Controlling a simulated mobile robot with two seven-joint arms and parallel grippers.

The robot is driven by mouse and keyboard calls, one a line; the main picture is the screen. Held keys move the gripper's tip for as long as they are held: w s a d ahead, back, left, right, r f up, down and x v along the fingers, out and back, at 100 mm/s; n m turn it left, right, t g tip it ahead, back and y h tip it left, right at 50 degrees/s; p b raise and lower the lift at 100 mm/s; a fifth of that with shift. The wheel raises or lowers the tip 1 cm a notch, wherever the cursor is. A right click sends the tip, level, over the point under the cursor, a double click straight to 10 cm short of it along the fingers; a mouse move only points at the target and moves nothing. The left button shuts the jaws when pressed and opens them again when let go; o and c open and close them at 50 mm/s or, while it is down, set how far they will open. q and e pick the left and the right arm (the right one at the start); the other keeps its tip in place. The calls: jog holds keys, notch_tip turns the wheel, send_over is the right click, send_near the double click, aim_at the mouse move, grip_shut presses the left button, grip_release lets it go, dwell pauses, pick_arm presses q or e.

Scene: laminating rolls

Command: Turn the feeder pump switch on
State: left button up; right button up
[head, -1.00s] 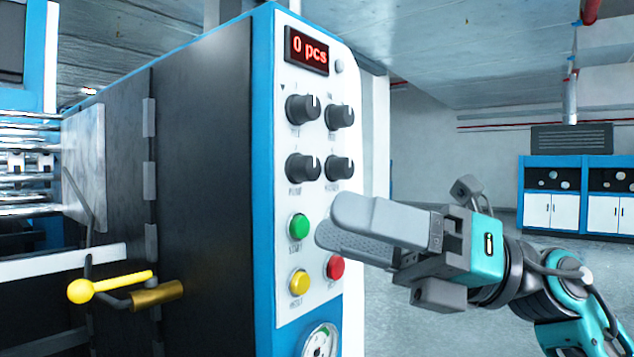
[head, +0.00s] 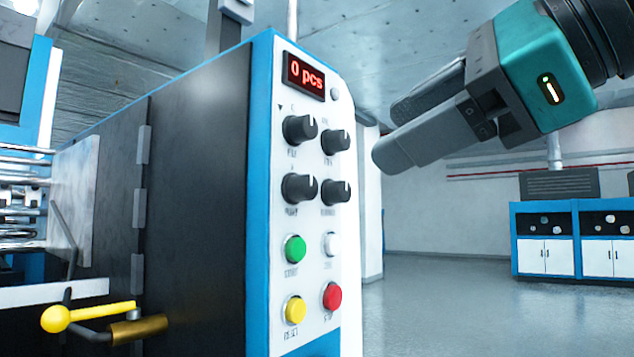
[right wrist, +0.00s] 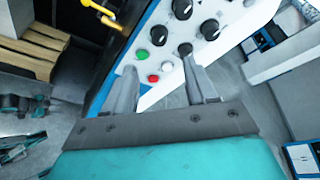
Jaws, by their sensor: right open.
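The white control panel (head: 316,222) carries black rotary knobs in two rows: upper left (head: 298,130), upper right (head: 336,142), lower left (head: 298,188) and lower right (head: 336,192). Their labels are too blurred to tell surely which one is the feeder pump switch. The knobs' white marks point roughly upward. My right gripper (head: 392,132) is open and empty, to the right of the upper knobs in the head view and apart from the panel. In the right wrist view its fingers (right wrist: 158,75) frame the panel's buttons, with knobs beyond. My left gripper is not in view.
Below the knobs are a green button (head: 295,249), a white button (head: 331,245), a yellow button (head: 295,309) and a red button (head: 332,297). A red display (head: 306,76) reads "0 pcs". A yellow-handled lever (head: 90,315) sticks out at left. Blue cabinets (head: 545,240) stand far right.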

aim_at(309, 184)
jog(key=x, duration=1.2)
jog(key=c, duration=1)
jog(key=shift+c, duration=0.2)
